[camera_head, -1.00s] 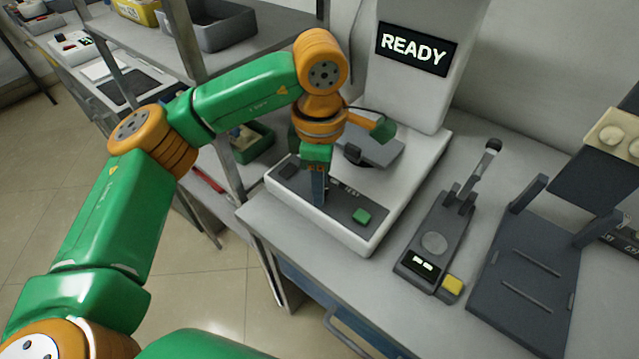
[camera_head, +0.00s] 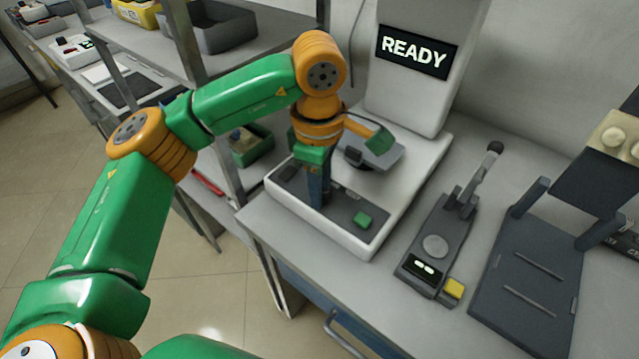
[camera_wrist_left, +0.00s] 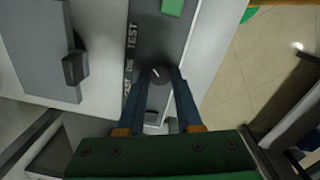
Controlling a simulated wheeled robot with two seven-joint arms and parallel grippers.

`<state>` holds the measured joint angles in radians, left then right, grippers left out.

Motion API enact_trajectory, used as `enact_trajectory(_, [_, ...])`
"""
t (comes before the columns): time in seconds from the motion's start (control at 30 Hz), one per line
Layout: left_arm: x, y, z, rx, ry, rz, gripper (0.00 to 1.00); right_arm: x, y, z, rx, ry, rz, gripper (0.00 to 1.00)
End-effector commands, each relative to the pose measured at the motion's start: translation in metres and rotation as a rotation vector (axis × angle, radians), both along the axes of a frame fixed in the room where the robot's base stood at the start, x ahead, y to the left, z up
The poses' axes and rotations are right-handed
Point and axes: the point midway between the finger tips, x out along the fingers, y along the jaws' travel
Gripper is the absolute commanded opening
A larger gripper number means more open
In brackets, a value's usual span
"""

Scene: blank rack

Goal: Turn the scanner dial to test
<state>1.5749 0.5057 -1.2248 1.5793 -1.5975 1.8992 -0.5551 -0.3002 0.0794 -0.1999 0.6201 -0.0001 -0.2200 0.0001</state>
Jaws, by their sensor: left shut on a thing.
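The scanner (camera_head: 352,238) is a white machine with a dark control panel (camera_head: 290,186) along its front and a screen (camera_head: 415,50) reading READY. Its dial (camera_wrist_left: 157,75) is a small dark knob with a short white mark, set slantwise in the left wrist view. Printed words run beside the dial; TEST is readable, the others only partly. My left gripper (camera_head: 319,200) points down at the panel, and its fingers (camera_wrist_left: 161,82) are shut on the dial from both sides. The gripper hides the dial in the head view. My right gripper is not in view.
A green button (camera_head: 361,220) sits on the panel right of the gripper. A grey lid-like plate (camera_head: 380,155) lies behind. A lever device (camera_head: 435,245) and a dark stand (camera_head: 525,280) are to the right. A shelf post (camera_head: 231,160) is close on the left.

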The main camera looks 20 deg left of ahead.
Motion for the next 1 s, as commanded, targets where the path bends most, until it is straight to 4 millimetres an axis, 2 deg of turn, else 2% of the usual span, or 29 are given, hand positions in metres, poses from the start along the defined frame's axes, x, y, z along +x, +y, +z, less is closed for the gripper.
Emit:
enact_trajectory(0.03, [-0.001, -0.001, -0.001, -0.001, 0.003, -0.003, 0.4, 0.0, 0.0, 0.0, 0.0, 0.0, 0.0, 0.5])
enact_trajectory(0.1, [-0.001, -0.001, -0.001, -0.001, 0.003, -0.003, 0.58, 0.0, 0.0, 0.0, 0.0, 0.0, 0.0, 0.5])
enact_trajectory(0.13, [-0.001, 0.0, -0.001, -0.001, 0.003, -0.002, 0.64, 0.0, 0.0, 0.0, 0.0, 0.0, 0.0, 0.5])
enact_trajectory(0.43, [0.0, 0.0, 0.002, 0.0, 0.001, -0.001, 0.64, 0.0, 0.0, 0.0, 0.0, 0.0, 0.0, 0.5])
enact_trajectory(0.73, [-0.002, -0.001, 0.062, 0.0, -0.001, -0.002, 0.64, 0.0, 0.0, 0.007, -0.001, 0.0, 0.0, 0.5])
enact_trajectory(0.83, [-0.002, -0.001, 0.07, 0.001, 0.0, -0.002, 0.64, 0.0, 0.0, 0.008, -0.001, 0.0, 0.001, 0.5])
enact_trajectory(1.0, [-0.003, -0.001, 0.07, 0.0, 0.002, -0.002, 0.64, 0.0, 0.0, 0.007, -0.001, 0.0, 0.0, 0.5])
